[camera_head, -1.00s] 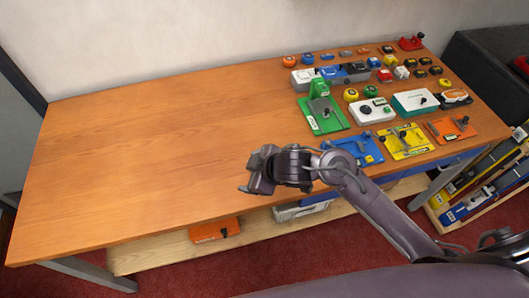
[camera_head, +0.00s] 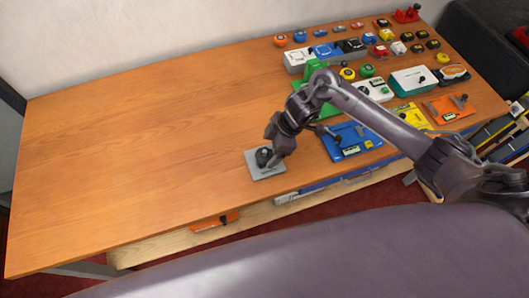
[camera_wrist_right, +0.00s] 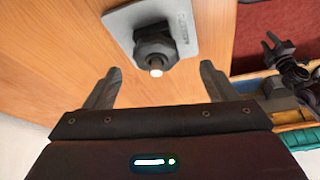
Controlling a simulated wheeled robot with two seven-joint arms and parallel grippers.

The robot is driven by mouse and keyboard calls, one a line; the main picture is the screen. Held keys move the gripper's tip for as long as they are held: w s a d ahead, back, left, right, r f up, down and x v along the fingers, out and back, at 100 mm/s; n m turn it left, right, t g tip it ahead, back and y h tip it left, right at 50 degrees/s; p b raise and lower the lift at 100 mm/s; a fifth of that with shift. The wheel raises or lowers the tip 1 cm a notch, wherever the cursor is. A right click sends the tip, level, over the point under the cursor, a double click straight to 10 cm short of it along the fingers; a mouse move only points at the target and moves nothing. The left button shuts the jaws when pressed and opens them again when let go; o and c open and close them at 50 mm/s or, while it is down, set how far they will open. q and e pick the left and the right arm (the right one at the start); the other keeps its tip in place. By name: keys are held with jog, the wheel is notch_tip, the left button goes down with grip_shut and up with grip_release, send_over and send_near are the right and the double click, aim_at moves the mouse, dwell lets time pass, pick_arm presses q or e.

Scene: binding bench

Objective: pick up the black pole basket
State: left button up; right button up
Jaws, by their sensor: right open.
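A black, rounded piece with a pale-tipped post (camera_wrist_right: 157,50) stands on a flat grey plate (camera_head: 270,172) near the front edge of the bench. It is the black thing nearest my gripper; I cannot make out a basket shape. In the head view my right gripper (camera_head: 277,150) is just above the plate and partly covers the black piece. In the right wrist view the two fingers of my right gripper (camera_wrist_right: 158,84) are spread and empty. The black piece lies just beyond the gap between the fingertips, apart from both. My left gripper does not show.
A blue tool (camera_head: 352,142) and a yellow tool (camera_head: 411,116) lie right of the plate. A green tool (camera_head: 312,74) stands behind my arm. Several small coloured things fill the back right. The left of the bench top (camera_head: 130,160) is clear. An orange thing (camera_head: 215,221) lies below.

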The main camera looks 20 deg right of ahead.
aim_at(267, 151)
jog(key=x, duration=0.2)
jog(key=shift+w+f, duration=0.25)
jog(key=shift+f, duration=0.1)
jog(key=shift+a+f, duration=0.15)
jog(key=shift+f, duration=0.15)
jog(key=c, duration=1)
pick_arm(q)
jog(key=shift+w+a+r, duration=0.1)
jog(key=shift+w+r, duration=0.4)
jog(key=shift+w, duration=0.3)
pick_arm(e)
jog(key=shift+r, duration=0.1)
jog(key=shift+c, duration=0.3)
